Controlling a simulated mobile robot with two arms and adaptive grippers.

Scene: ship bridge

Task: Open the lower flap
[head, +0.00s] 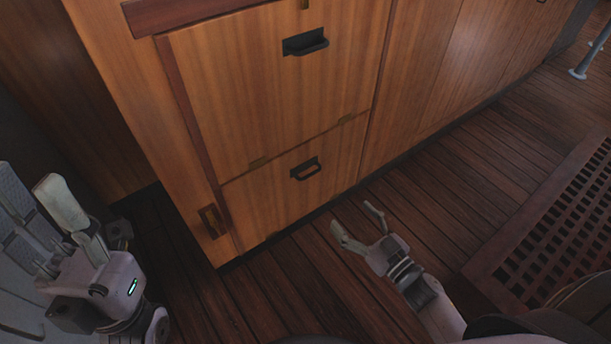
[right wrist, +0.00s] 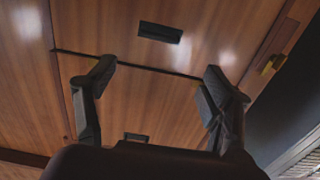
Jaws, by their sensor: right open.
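The lower flap (head: 271,205) is a wooden panel at the foot of the cabinet and looks closed. Its dark handle (head: 306,168) sits near its upper edge. My right gripper (head: 356,218) is open and empty, in front of the flap, to the right of and below the handle in the head view. In the right wrist view its spread fingers (right wrist: 158,72) frame the wood front, apart from a dark handle (right wrist: 160,33) beyond them; this looks like the lower one.
A larger upper flap (head: 240,100) with its own dark handle (head: 306,42) is above, also closed. Brass hinges (head: 258,162) lie along the seam. A brass fitting (head: 212,222) is on the left frame. Plank floor (head: 480,180) is clear to the right, with a dark grating (head: 565,225).

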